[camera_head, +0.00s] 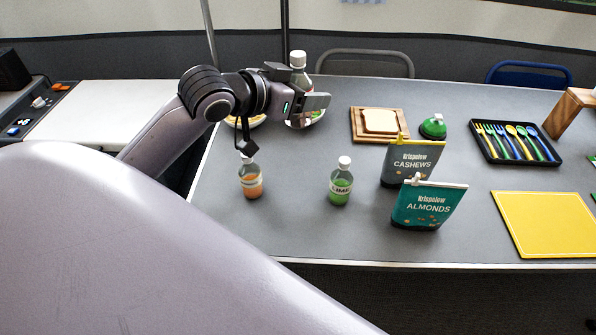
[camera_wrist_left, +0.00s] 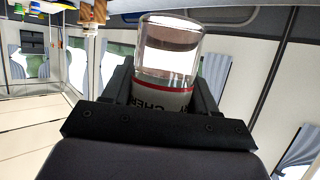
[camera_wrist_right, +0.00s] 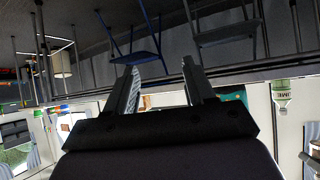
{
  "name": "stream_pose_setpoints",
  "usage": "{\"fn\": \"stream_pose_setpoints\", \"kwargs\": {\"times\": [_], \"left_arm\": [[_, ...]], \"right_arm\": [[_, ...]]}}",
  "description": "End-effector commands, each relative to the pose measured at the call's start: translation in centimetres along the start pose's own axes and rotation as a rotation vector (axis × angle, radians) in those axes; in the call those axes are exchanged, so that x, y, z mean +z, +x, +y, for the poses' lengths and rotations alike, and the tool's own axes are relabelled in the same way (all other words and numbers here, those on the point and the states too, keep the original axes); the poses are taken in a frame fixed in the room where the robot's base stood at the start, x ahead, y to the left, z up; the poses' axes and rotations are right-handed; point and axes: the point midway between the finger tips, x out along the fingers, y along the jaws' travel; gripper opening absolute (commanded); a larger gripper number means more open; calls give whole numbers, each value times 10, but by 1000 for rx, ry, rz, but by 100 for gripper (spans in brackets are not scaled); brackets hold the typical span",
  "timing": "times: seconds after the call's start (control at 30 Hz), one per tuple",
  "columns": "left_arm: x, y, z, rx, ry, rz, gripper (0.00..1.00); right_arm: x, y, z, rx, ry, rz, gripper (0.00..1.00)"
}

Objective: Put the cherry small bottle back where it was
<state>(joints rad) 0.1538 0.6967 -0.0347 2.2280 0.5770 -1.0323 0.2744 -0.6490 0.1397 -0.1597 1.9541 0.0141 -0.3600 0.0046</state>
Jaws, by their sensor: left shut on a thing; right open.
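The cherry small bottle (camera_head: 298,76) is upright, with a clear upper part and a white cap, at the far left of the table in the head view. My left gripper (camera_head: 303,101) is shut on it and hides its middle. In the left wrist view the bottle (camera_wrist_left: 166,50) is between the fingers, with a red band and part of a "CHER" label showing. I cannot tell whether its base touches anything. My right gripper (camera_wrist_right: 160,90) is open and empty in the right wrist view, and is out of the head view.
An orange bottle (camera_head: 251,182) and a lime bottle (camera_head: 341,185) stand near the front left. Cashews (camera_head: 411,163) and almonds (camera_head: 428,207) bags stand right of them. Behind are a bread board (camera_head: 357,131) and a cutlery tray (camera_head: 553,158).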

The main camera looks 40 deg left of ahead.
Motion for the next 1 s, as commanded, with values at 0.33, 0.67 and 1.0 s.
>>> {"fn": "stream_pose_setpoints", "kwargs": {"times": [0.33,0.67,1.0], "left_arm": [[37,15,0,-2,-4,-3,29],[115,46,1,-2,-7,-6,29],[170,70,0,-3,-4,-1,29]], "right_arm": [[23,18,-1,-4,4,2,54],[32,27,-5,-13,10,-5,54],[32,32,-7,-22,12,-1,54]]}}
